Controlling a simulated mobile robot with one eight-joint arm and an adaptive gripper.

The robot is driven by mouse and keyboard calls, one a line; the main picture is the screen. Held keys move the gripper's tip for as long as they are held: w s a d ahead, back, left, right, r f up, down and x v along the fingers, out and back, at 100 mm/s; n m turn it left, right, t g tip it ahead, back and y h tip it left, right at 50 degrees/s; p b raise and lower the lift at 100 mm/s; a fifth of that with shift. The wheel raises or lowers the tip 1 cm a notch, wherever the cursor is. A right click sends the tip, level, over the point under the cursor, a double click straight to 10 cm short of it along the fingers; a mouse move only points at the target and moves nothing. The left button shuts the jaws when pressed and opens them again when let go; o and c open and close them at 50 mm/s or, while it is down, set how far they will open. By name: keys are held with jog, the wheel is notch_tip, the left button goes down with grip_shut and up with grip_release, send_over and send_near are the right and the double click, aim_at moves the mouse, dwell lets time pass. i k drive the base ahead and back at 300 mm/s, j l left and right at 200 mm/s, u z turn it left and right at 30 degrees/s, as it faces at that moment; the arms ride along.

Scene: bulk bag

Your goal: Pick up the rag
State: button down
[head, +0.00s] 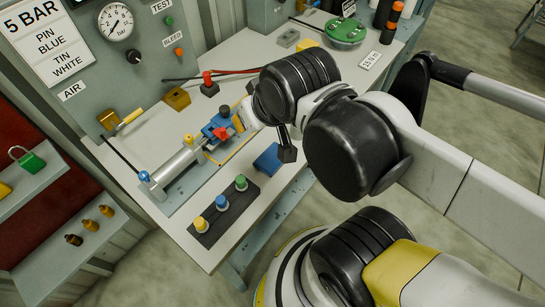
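A flat blue folded piece (268,160), which looks like the rag, lies on the white bench top (245,180) near its front edge. My gripper (287,152) hangs at the end of my arm just right of the blue piece and appears above it. Only a dark finger part shows below the wrist. The rest of the gripper is hidden behind my arm links, so I cannot tell how far it is open, or whether it touches the rag.
A clamped cylinder with a blue and red valve (217,132) lies left of the rag. A black strip with yellow, blue and green knobs (222,205) is in front. A gauge panel (130,50) stands behind. A green-lidded tub (345,32) is at the far right.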

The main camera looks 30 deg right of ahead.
aim_at(267, 162)
jog(key=k+l+u, duration=0.1)
jog(key=l+u, duration=0.3)
jog(key=k+l+u, duration=0.15)
jog(key=u, duration=0.2)
jog(key=k+l+u, duration=0.25)
jog(key=l+u, duration=0.15)
